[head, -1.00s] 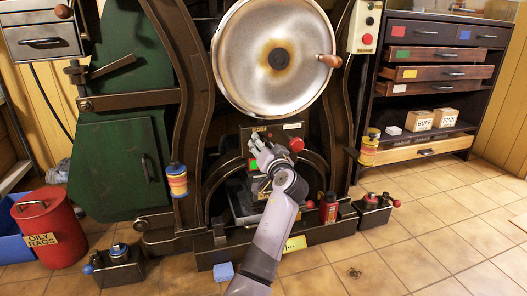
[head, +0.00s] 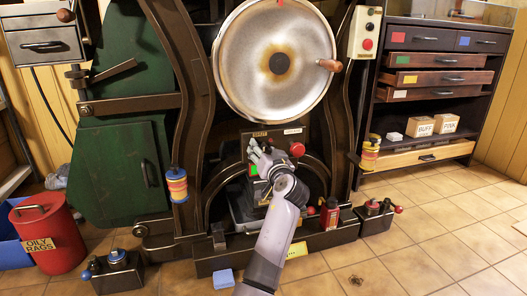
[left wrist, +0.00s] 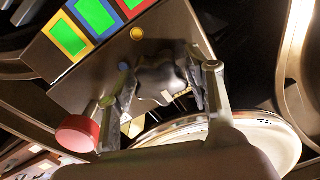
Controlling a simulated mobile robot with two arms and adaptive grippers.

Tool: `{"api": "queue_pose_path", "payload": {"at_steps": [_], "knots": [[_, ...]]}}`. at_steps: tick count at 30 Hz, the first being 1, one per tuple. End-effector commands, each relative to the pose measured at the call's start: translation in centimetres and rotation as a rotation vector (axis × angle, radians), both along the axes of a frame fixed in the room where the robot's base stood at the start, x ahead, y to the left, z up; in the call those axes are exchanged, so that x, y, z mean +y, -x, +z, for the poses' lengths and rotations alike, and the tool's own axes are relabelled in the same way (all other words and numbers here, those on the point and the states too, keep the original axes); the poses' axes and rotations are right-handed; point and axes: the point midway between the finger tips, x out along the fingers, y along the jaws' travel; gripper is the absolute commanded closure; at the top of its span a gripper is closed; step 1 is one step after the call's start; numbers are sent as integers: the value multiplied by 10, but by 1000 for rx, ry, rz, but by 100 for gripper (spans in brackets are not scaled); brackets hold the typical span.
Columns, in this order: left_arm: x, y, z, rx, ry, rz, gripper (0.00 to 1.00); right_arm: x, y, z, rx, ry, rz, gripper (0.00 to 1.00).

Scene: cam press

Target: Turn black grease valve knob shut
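The black, lobed valve knob (left wrist: 162,78) sits on a brown metal panel (left wrist: 85,75) in the left wrist view. My left gripper (left wrist: 165,75) has one finger on each side of the knob. The fingers stand apart, and I cannot tell whether they touch it. In the head view my left gripper (head: 260,158) reaches the front of the press below the big round disc, and it hides the knob there. My right gripper is in neither view.
Beside the knob are a red mushroom button (left wrist: 77,133) and green squares with coloured frames (left wrist: 97,15). The large metal disc (head: 250,80) hangs above my gripper.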

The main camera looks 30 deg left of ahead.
Motion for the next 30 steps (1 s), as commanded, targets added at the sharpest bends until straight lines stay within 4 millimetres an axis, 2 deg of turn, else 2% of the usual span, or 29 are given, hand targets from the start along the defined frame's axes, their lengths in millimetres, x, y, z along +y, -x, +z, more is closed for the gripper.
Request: {"api": "queue_pose_path", "payload": {"at_steps": [5, 14, 30], "knots": [[0, 0, 1, -1, -2, 0, 39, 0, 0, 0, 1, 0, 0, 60], [-1, 1, 2, -2, -2, -1, 39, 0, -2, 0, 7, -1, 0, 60], [-55, 46, 1, -1, -1, -1, 39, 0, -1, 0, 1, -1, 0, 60]]}}
